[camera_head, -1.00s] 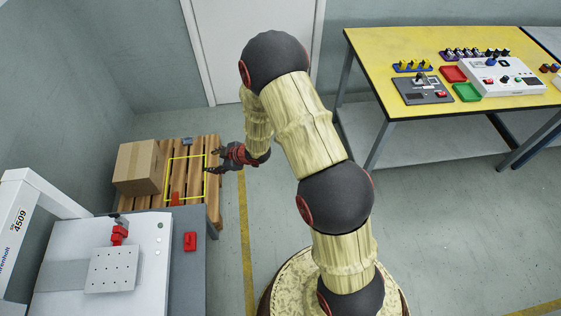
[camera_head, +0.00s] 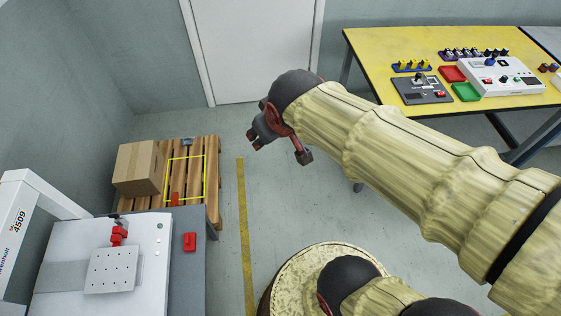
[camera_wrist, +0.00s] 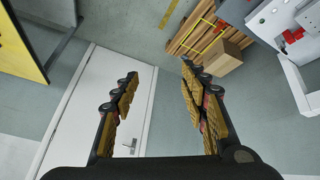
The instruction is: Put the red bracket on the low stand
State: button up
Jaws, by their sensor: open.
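The red bracket (camera_head: 175,198) appears as a small upright red piece on the low wooden slatted stand (camera_head: 211,190), at the near-left edge of a yellow outline; I cannot tell whether it lies fully inside. The bench in front may hide its lower part. My gripper (camera_head: 280,150) is open and empty, in the air to the right of the stand and clear of it. In the wrist view, the open fingers (camera_wrist: 159,70) have nothing between them, and the stand (camera_wrist: 186,38) shows beyond them.
A cardboard box (camera_head: 138,168) sits on the stand's left side. A grey machine bench (camera_head: 60,262) with a red block (camera_head: 190,241) stands in front. A yellow table (camera_head: 385,55) with devices is at back right. The floor between is clear.

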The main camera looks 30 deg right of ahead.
jog(key=s+a+r+m+g+y, duration=0.1)
jog(key=s+a, duration=0.1)
jog(key=s, duration=0.8)
jog(key=shift+a, duration=0.3)
jog(key=shift+r, duration=0.15)
notch_tip(320, 180, up, 3)
jog(key=p, duration=0.3)
jog(key=shift+r, duration=0.1)
jog(key=shift+c, duration=1.2)
